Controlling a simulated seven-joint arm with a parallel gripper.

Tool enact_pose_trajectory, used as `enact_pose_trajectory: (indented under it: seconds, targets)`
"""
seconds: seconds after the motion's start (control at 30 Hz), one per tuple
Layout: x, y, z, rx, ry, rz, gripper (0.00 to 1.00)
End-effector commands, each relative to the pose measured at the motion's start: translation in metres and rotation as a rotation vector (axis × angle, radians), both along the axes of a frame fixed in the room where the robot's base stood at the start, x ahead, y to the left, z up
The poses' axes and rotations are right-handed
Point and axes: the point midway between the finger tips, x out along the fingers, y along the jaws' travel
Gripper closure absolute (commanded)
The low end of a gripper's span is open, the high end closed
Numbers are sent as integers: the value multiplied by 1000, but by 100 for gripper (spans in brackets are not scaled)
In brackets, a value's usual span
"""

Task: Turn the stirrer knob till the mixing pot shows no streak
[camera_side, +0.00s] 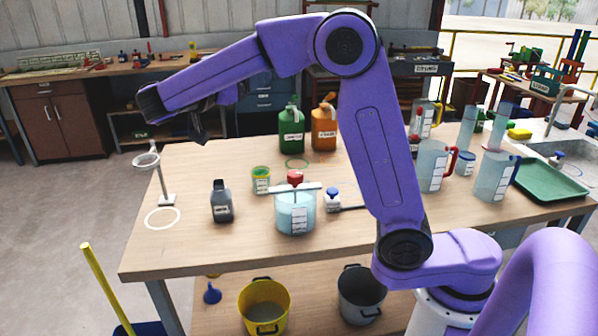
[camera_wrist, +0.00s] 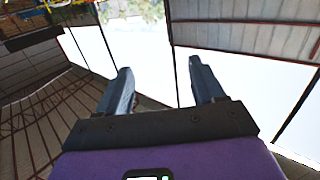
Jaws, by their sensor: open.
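The mixing pot (camera_side: 282,215) is a clear vessel with pale blue contents and a white label, standing on the wooden table. A white bar lies across its top, and the red stirrer knob (camera_side: 295,176) stands above that bar. I cannot tell from this distance whether a streak shows in the pot. My gripper (camera_side: 200,128) is above the table's left part, to the left of the pot and higher than it, touching nothing. In the wrist view my gripper (camera_wrist: 161,85) is open and empty, with its two fingers apart against windows and roof. Neither pot nor knob is in that view.
A dark bottle (camera_side: 222,202), a green-lidded jar (camera_side: 261,180) and a small blue-capped bottle (camera_side: 333,200) stand close around the pot. Green (camera_side: 291,132) and orange (camera_side: 324,130) jugs are behind. A ring stand (camera_side: 163,185) is at left. The front left tabletop is clear.

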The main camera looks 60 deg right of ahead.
Motion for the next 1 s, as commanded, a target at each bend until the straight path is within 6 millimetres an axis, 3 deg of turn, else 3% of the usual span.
enact_pose_trajectory:
  seconds: [0.13,0.17,0.8,1.0]
  targets:
    - [-26,26,9,-45,-32,-70,32]
    - [-28,27,2,-52,-29,-78,32]
    - [-27,23,-233,-50,-22,-74,32]
    - [-26,23,-271,-48,-28,-75,32]
